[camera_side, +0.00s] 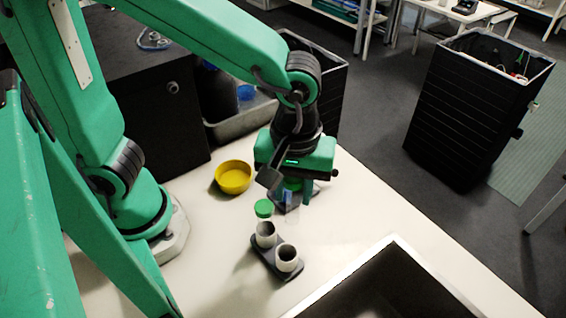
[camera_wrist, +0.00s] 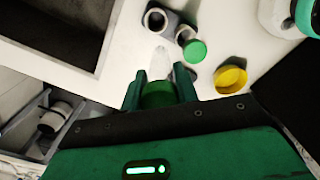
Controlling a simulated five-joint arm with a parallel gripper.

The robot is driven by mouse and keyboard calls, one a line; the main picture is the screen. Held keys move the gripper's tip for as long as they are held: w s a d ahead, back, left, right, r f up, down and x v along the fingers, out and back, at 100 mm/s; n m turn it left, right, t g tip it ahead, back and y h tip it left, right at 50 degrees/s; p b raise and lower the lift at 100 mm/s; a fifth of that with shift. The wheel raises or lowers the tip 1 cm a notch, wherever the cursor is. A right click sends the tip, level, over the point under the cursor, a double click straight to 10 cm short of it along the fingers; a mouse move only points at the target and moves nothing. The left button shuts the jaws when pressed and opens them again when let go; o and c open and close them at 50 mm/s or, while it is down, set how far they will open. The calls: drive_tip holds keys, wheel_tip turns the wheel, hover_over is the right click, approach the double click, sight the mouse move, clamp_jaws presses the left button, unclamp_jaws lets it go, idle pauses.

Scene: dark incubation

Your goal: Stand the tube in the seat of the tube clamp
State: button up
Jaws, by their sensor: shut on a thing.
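My gripper (camera_wrist: 160,88) is shut on a clear tube (camera_wrist: 162,62) by its green cap (camera_wrist: 157,97). In the side view my gripper (camera_side: 291,192) hangs over the white table, and the faint tube (camera_side: 292,213) points down below it. A small dark base with a blue upright part (camera_side: 286,197) is right at my fingers there, and looks like the tube clamp. It is mostly hidden, so I cannot tell whether the tube is in its seat. The wrist view does not clearly show the clamp.
A dark holder with two pale cups (camera_side: 288,257) stands in front of my gripper. A yellow bowl (camera_side: 233,178) is to the left. A dark tray with a pale rim (camera_side: 395,241) is at front right.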

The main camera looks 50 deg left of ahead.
drive_tip(key=w+a+f+n, duration=0.2)
drive_tip(key=w+a+n, duration=0.5)
drive_tip(key=a, duration=0.4)
drive_tip(key=shift+w, duration=0.3)
drive_tip(key=shift+a+f, duration=0.1)
drive_tip(key=shift+f, duration=0.05)
drive_tip(key=shift+f, duration=1.3)
drive_tip(key=shift+f, duration=2.15)
idle(1.7)
drive_tip(key=o, duration=1)
drive_tip(key=shift+r, duration=0.1)
drive_tip(key=shift+c, duration=0.5)
